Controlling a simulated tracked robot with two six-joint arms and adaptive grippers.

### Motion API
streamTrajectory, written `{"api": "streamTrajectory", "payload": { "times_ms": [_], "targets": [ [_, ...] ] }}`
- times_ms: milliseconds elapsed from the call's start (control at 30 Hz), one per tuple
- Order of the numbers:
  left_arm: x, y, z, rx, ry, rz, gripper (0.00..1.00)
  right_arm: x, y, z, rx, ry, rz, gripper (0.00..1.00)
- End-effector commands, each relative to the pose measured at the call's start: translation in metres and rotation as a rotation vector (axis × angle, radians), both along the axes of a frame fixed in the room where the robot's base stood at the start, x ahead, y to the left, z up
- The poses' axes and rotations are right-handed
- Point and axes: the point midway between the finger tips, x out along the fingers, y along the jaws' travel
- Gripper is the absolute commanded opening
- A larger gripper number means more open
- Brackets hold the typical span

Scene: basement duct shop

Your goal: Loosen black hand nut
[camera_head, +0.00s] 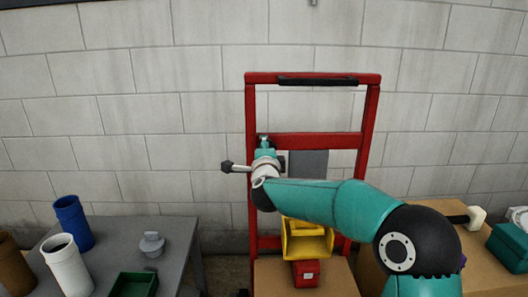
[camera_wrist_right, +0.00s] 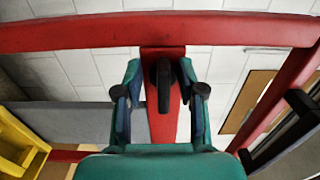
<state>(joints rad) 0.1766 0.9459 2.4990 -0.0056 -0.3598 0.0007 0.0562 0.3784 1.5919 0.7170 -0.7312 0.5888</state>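The black hand nut (camera_wrist_right: 163,85) is a dark elongated knob on a red upright bar in the right wrist view. My right gripper (camera_wrist_right: 162,93) is open, with one finger on each side of the nut and a visible gap on both sides. In the head view my right gripper (camera_head: 265,143) is at the left post of the red frame (camera_head: 369,125), just below its crossbar height. The nut cannot be made out there; the gripper and wrist cover that spot. My left gripper is not in view.
A yellow bin (camera_head: 306,240) and a red box (camera_head: 305,273) are low at the frame, beneath my right arm. A grey table (camera_head: 180,235) at left holds a blue cup (camera_head: 73,222), a white cup (camera_head: 67,266) and a green tray (camera_head: 134,285). A block wall stands behind.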

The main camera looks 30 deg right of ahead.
Motion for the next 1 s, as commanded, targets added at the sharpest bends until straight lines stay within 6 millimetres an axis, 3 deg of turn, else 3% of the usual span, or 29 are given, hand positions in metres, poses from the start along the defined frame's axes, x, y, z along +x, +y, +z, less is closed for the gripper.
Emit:
{"api": "streamTrajectory", "payload": {
  "times_ms": [267,700,1000],
  "targets": [
    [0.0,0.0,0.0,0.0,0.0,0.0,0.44,-0.021,0.011,0.001,0.002,-0.001,-0.001,0.38],
    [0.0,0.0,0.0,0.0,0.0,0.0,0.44,-0.089,0.056,0.0,0.0,0.0,0.004,0.38],
    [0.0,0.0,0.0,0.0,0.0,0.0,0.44,-0.102,0.063,-0.001,0.0,0.001,0.002,0.38]
  ]
}}
